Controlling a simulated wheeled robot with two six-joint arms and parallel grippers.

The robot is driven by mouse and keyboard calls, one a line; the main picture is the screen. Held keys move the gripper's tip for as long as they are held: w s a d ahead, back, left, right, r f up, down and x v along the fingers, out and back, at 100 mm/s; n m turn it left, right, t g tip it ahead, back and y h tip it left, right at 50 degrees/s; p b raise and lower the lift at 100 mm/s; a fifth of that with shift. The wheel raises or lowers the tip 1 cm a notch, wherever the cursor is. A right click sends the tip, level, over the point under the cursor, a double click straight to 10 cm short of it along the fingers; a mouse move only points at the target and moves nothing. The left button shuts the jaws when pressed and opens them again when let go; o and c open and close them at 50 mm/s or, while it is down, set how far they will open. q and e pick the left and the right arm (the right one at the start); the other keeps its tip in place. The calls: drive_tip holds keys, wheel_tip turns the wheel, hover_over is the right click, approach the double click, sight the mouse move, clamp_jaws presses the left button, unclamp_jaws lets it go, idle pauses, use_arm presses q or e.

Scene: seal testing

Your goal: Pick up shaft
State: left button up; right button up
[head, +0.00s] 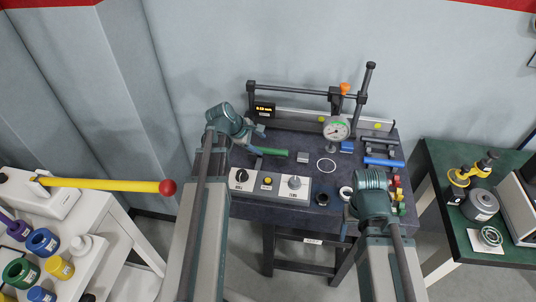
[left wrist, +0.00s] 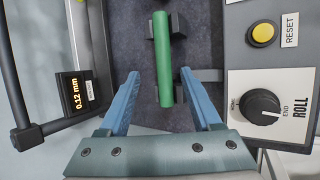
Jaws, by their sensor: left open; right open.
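A green shaft (head: 270,151) lies on a dark block on the bench. In the left wrist view the green shaft (left wrist: 163,60) shows between my left gripper's two blue fingers. My left gripper (head: 254,139) is open and empty, with a fingertip on either side of the shaft's near end. I cannot tell the height gap between fingers and shaft. A blue rod (head: 384,162) lies on the right of the bench. My right gripper (head: 346,229) is at the bench's front right, mostly hidden by its own wrist; it holds nothing that I can see.
A control panel (head: 270,187) with knobs and a yellow button sits at the bench front. A dial gauge (head: 336,129) on a stand and a small display (head: 264,109) stand behind. Coloured knobs (head: 397,195) line the right edge.

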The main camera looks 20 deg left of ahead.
sight(266, 150)
use_arm(q)
drive_tip(key=shift+w+d+f+b, duration=0.1)
drive_tip(key=shift+w+f+b, duration=0.05)
drive_tip(key=shift+f+b, duration=0.4)
drive_tip(key=b+x, duration=0.3)
drive_tip(key=x, duration=0.1)
drive_tip(key=shift+d+f+b, duration=0.1)
drive_tip(key=shift+f+b, duration=0.05)
drive_tip(key=shift+b, duration=0.15)
clamp_jaws()
idle(0.8)
